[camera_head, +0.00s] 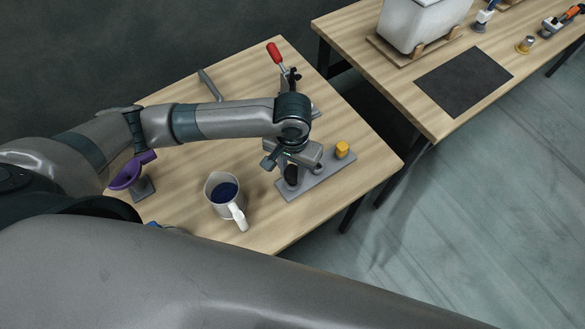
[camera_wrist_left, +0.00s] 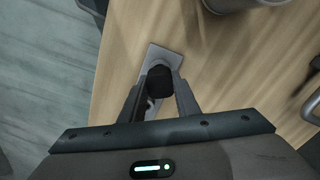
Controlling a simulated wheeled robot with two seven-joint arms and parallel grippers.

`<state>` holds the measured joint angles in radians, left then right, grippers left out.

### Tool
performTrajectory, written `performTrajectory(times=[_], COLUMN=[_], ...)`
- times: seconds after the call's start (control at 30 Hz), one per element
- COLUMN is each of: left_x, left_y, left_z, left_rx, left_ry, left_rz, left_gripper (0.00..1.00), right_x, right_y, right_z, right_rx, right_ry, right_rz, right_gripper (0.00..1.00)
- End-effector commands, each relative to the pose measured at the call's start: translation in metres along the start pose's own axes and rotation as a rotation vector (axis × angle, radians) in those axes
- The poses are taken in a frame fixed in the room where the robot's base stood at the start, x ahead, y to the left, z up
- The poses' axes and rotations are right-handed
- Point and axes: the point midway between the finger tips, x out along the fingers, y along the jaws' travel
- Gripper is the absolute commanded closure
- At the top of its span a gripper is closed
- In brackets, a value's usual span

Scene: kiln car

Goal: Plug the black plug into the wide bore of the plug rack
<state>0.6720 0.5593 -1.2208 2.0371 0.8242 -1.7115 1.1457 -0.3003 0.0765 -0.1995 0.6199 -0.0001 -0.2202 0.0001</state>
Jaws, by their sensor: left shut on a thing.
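The plug rack (camera_head: 325,181) is a flat grey bar near the front right edge of the near table. Its grey end also shows in the left wrist view (camera_wrist_left: 163,53). My left gripper (camera_head: 293,172) points down over the left half of the rack. It is shut on the black plug (camera_head: 291,175), which shows between the fingers in the left wrist view (camera_wrist_left: 157,80). The plug's lower end and the wide bore are hidden, so I cannot tell whether the plug is in the bore. A yellow plug (camera_head: 342,150) stands at the rack's right end. My right gripper is not seen.
A white mug (camera_head: 222,194) with dark contents stands left of the rack, close to my left gripper. A purple scoop-like thing (camera_head: 127,176) is at the left. A red-handled clamp (camera_head: 275,54) stands behind my arm. A second table (camera_head: 395,92) lies across a gap.

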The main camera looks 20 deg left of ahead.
Motion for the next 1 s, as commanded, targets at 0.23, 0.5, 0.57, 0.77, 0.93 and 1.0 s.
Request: performTrajectory(times=[0.23, 0.5, 0.57, 0.77, 0.93, 1.0], left_x=[0.005, 0.011, 0.012, 0.016, 0.020, 0.021], left_y=[0.000, 0.000, 0.000, 0.000, 0.000, 0.000], left_z=[0.000, 0.001, 0.001, 0.000, 0.000, 0.000], left_rx=[0.000, 0.000, 0.001, 0.001, 0.000, 0.000], left_ry=[-0.001, -0.002, -0.002, 0.000, 0.000, 0.000], left_rz=[0.000, 0.000, 0.000, 0.000, 0.000, 0.000], left_gripper=[0.98, 0.98, 0.98, 0.98, 0.98, 0.98], right_x=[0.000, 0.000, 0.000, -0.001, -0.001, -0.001], right_y=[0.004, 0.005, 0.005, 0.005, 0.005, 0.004], right_z=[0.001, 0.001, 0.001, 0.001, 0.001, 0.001], right_rx=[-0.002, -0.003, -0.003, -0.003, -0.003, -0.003], right_ry=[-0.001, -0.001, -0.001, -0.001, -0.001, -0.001], right_rz=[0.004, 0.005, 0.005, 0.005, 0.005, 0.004], right_gripper=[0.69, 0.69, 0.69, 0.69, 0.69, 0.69])
